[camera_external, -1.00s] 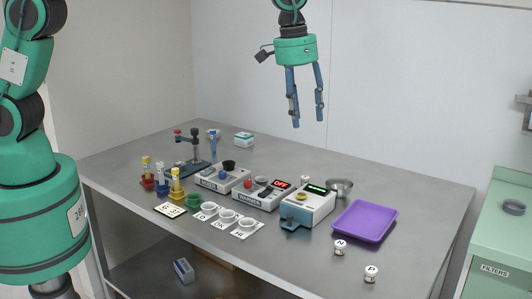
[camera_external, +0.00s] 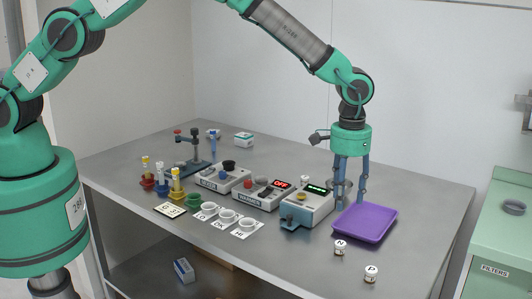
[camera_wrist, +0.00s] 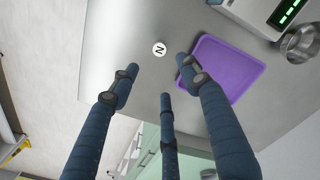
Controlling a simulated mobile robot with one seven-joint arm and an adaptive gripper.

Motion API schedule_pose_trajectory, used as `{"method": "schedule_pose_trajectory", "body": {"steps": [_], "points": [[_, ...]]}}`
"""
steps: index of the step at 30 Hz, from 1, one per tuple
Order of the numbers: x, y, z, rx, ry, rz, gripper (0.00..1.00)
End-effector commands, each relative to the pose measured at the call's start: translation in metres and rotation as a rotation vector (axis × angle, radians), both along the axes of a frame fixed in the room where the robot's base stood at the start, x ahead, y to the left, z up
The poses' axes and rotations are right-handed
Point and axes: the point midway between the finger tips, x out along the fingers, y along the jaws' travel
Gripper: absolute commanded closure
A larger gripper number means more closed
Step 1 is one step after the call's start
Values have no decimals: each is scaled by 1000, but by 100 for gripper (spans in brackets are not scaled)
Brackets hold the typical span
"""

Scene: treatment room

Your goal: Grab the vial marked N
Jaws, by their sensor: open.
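The vial marked N (camera_wrist: 159,48) shows in the wrist view as a small white lid with a black letter, left of the purple tray (camera_wrist: 240,68). It appears to be the vial at the tray's near left corner (camera_external: 340,248) in the external view, where the letter is small. A second white-lidded vial (camera_external: 371,273) stands nearer the table's front edge; its letter is hard to read. My gripper (camera_external: 350,205) is open and empty above the table by the tray's left side. Its blue fingers (camera_wrist: 158,76) are spread below the N vial in the wrist view, apart from it.
The purple tray (camera_external: 364,236) lies flat and looks empty. A device with a green display (camera_external: 307,208) and a metal bowl (camera_external: 346,183) stand close to my fingers. White labelled cups (camera_external: 228,215) are farther left. Bare tabletop surrounds the two vials.

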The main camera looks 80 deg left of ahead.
Motion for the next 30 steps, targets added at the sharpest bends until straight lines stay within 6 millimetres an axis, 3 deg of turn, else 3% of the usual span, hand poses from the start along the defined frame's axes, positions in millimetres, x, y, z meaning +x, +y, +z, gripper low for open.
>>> {"method": "schedule_pose_trajectory", "body": {"steps": [17, 30], "points": [[0, 0, -12, 0, 2, 2, 53], [0, 0, -71, 0, 2, 2, 53]]}}
